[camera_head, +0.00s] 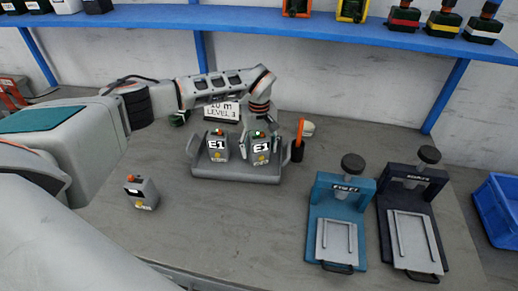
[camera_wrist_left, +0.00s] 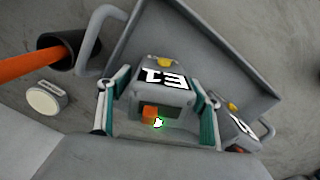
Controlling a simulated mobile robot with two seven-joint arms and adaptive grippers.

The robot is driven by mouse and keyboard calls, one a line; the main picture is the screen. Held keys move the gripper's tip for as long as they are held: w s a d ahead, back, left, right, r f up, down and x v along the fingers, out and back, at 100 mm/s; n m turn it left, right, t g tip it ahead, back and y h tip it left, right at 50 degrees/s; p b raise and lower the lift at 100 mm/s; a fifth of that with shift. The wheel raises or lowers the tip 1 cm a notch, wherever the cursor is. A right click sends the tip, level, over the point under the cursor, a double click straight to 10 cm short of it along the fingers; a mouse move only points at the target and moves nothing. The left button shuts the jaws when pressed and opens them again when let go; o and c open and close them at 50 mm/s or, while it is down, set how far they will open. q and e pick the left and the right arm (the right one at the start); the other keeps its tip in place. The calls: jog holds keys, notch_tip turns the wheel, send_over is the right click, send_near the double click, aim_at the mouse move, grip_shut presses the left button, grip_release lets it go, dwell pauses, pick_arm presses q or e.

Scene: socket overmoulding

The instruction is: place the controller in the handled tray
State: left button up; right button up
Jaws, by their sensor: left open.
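The grey handled tray (camera_head: 235,178) stands on the bench, with a handle at each end. Two grey controllers with white labels are in it, a left one (camera_head: 217,146) and a right one (camera_head: 261,150). My left gripper (camera_head: 258,137) is at the right controller from above. In the left wrist view its open fingers (camera_wrist_left: 157,118) stand on either side of this controller (camera_wrist_left: 165,80), which sits in the tray (camera_wrist_left: 215,45). Whether the pads touch it is unclear. A third controller (camera_head: 141,192) with an orange top stands on the bench, front left. My right gripper is not seen.
A dark cup with an orange-handled tool (camera_head: 299,140) stands close to the tray's right end, beside a pale round object (camera_head: 308,128). A sign is behind the tray. A teal press (camera_head: 341,210) and a dark press (camera_head: 412,215) stand right. The front middle is clear.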

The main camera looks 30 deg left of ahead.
pick_arm(q)
notch_tip(320, 180, up, 12)
jog(key=shift+f, duration=0.1)
dwell(0.7)
